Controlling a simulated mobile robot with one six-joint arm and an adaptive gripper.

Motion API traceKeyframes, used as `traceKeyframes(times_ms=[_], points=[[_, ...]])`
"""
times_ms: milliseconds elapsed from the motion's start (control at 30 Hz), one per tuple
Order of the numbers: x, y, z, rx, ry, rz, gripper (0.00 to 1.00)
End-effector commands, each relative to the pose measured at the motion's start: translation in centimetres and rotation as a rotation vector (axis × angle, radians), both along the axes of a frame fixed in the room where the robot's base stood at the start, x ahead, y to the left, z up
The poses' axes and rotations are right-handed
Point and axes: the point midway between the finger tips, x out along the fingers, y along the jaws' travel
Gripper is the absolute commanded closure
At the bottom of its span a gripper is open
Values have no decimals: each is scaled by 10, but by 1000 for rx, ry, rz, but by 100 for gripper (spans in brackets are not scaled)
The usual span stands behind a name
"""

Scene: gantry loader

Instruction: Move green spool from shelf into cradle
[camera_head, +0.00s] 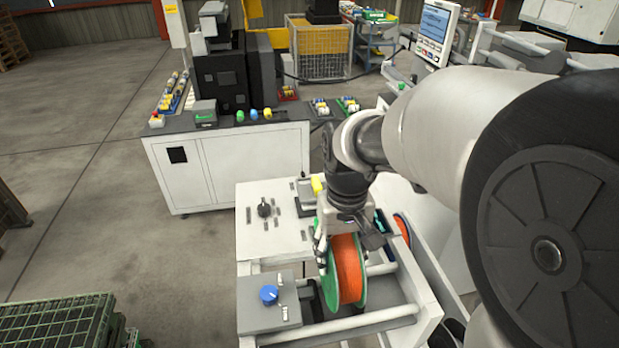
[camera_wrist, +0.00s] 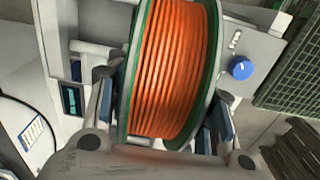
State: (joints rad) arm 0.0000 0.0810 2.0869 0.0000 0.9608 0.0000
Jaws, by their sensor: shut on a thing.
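The green spool (camera_head: 348,272) has green flanges and is wound with orange cable. It stands on edge in the head view, over the white frame with rails (camera_head: 378,322) at the lower middle, which looks like the cradle. My gripper (camera_head: 338,238) is above it, fingers down along its flanges. In the wrist view the spool (camera_wrist: 172,65) fills the middle, with a finger of my gripper (camera_wrist: 165,130) on each side, shut on it. I cannot tell whether the spool rests on the rails; its underside is hidden.
A grey box with a blue knob (camera_head: 269,294) is just left of the spool. A white panel with a black knob (camera_head: 264,208) lies behind. Another orange reel (camera_head: 402,230) shows partly at right. A green crate (camera_head: 58,322) stands lower left.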

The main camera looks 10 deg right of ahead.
Motion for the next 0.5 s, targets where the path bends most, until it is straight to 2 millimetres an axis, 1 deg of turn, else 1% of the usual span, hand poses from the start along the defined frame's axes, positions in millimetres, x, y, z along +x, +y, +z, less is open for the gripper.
traceKeyframes(times_ms=[33, 500], points=[[0, 0, -8, 0, -1, 0, 95], [0, 0, -50, 0, -1, 0, 95]])
